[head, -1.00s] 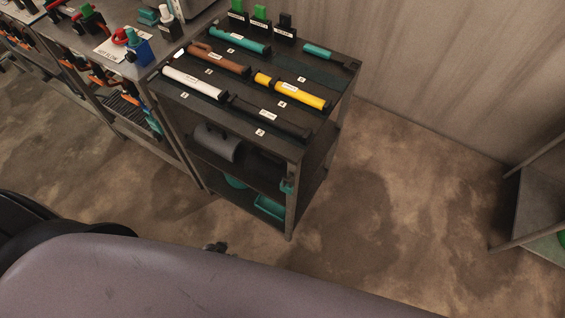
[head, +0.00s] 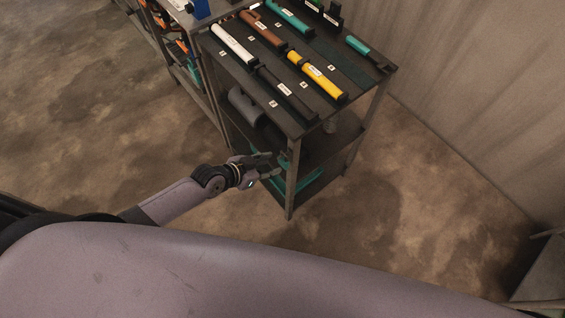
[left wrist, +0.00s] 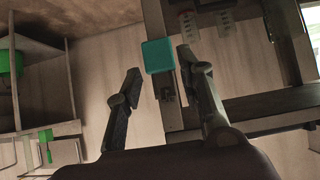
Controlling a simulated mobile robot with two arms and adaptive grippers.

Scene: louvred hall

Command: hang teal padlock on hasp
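The teal padlock (left wrist: 158,56) shows in the left wrist view as a teal block in front of the dark cart post, ahead of my fingers. My right gripper is not in view. I cannot pick out the hasp for certain.
The dark cart (head: 340,120) carries a white (head: 234,43), a brown (head: 262,31) and a yellow handle (head: 318,77) on top. A grey cylinder (head: 245,107) lies on its middle shelf. A bench adjoins at the left, a wall at the right. Floor before the cart is clear.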

